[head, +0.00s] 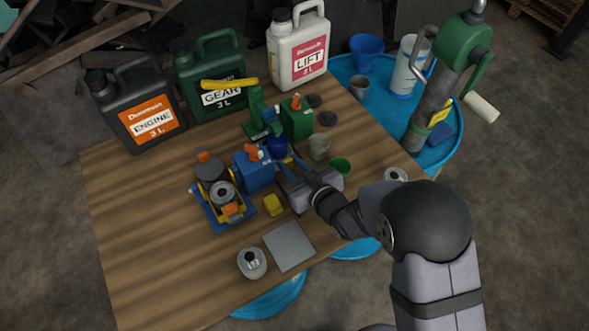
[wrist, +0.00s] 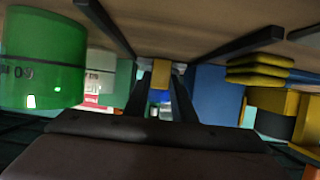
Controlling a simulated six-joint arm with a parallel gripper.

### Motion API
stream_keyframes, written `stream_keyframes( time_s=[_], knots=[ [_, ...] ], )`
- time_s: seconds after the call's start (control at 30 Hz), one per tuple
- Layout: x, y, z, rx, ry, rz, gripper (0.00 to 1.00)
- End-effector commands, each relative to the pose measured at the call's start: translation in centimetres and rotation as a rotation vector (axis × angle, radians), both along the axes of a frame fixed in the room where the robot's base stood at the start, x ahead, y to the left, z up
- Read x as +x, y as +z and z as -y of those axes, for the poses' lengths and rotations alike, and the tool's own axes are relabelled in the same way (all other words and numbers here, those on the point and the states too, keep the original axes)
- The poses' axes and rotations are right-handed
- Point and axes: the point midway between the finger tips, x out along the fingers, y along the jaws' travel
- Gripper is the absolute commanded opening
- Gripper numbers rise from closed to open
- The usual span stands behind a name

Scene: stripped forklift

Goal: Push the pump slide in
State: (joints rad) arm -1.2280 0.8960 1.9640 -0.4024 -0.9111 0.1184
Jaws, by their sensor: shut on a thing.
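My gripper (head: 289,165) reaches in from the right, low over the middle of the table. In the wrist view its two dark fingers (wrist: 160,90) close on a small yellow piece (wrist: 160,75), which I take for the pump slide's end. Just ahead in the head view is a dark blue cylinder (head: 277,148), beside a green stand (head: 257,108) with a long yellow lever (head: 229,84). A small blue patch also shows between the fingers in the wrist view. How far the slide sticks out is hidden by the fingers.
A blue block (head: 254,172) stands left of my gripper, a green cup (head: 340,165) right and a green box (head: 297,120) behind. A stripped forklift model (head: 219,195) is farther left. Canisters line the back. The table's front left is clear.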

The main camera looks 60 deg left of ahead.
Motion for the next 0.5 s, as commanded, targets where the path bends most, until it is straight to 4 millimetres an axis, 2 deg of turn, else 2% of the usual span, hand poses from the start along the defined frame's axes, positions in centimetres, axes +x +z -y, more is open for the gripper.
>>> stream_keyframes(
  time_s=[0.07,0.1,0.17,0.5],
  knots=[
    [0.01,0.29,-0.23,0.007,0.000,0.001,0.00],
    [0.01,0.31,-0.24,0.008,0.000,0.001,0.28],
    [0.01,0.33,-0.25,0.008,0.000,0.001,0.42],
    [0.01,0.23,-0.05,0.005,0.000,0.001,0.42]
  ],
)
